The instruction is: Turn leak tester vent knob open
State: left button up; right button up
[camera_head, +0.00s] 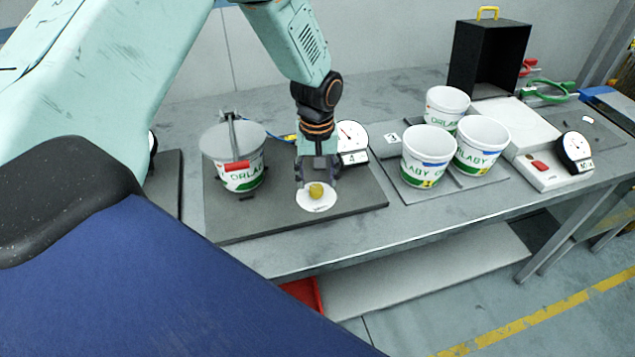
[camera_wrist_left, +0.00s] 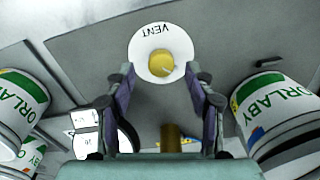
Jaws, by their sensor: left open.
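The vent knob (camera_head: 316,190) is a small yellow knob on a round white plate (camera_head: 304,203) on the dark tester base (camera_head: 240,225). In the left wrist view the knob (camera_wrist_left: 160,63) sits on the plate marked VENT (camera_wrist_left: 143,42), with a notch-like mark at its lower right. My left gripper (camera_head: 318,182) points down just above the knob. In the wrist view its fingers (camera_wrist_left: 165,85) are apart, one on each side below the knob, and hold nothing. I cannot tell whether they touch the knob. My right gripper is not in view.
A lidded bucket (camera_head: 222,145) with a red-handled clamp stands left of my gripper. A dial gauge (camera_head: 351,136) is close behind it. Several open white buckets (camera_head: 430,165) stand to the right. A black box (camera_head: 488,55) and another gauge (camera_head: 575,147) are farther right.

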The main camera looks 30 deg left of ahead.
aim_at(316, 188)
pick_arm(q)
jog(key=f, duration=0.2)
jog(key=shift+w+a+f, duration=0.1)
jog(key=shift+a+f, duration=0.2)
jog(key=shift+f, duration=0.5)
jog(key=shift+d+r, duration=0.2)
jog(key=shift+d, duration=0.1)
jog(key=shift+a+f, duration=0.2)
jog(key=shift+a, duration=0.1)
jog(key=c, duration=0.6)
jog(key=shift+d, duration=0.15)
jog(key=shift+c, duration=1.4)
grip_shut()
